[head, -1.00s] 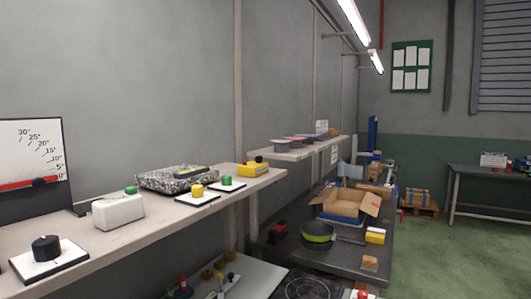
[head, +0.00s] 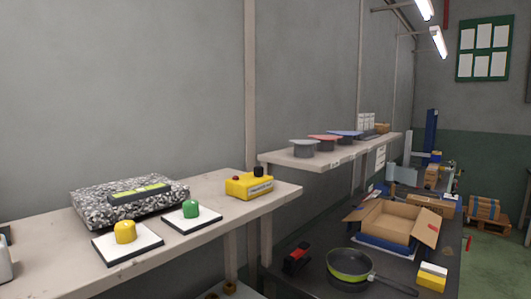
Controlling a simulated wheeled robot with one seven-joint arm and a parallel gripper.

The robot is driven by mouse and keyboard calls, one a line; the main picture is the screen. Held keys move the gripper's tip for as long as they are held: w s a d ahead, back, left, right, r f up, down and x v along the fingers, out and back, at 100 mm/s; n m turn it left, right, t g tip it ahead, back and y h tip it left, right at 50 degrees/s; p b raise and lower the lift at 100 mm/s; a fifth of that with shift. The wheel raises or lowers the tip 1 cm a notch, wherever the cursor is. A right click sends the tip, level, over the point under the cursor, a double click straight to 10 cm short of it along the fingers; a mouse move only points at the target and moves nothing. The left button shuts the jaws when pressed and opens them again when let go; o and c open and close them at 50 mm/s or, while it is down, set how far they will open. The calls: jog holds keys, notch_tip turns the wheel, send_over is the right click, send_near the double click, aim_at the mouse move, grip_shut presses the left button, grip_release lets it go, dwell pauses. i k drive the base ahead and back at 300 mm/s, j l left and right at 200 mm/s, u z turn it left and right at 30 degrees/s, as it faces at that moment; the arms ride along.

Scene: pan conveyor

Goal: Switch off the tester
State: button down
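No thing in view carries a readable label naming it the tester. A yellow box (head: 247,187) with a black knob on top and a pale label on its front stands at the right end of the near shelf. To its left, a green knob (head: 190,209) and a yellow knob (head: 125,232) each sit on a white square plate. Behind them lies a speckled grey block (head: 92,208) with a yellow-green level on it. I cannot tell whether any knob is on or off. My gripper is not in view.
The near shelf (head: 165,254) runs along the wall. A higher shelf (head: 345,154) behind holds several capped grey cylinders. Below it, a dark bench (head: 318,282) bears a green-rimmed pan (head: 349,268), an open cardboard box (head: 385,222) and a yellow-and-white block (head: 432,277).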

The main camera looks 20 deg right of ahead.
aim_at(258, 170)
jog(key=i+l+u, duration=0.1)
jog(key=l, duration=0.3)
jog(key=i+l+u, duration=0.15)
jog(key=l, duration=0.25)
jog(key=i+l+u, duration=0.1)
jog(key=l, duration=0.35)
jog(key=i+l+u, duration=0.1)
jog(key=l, duration=0.35)
jog(key=i+l+u, duration=0.1)
jog(key=l, duration=0.35)
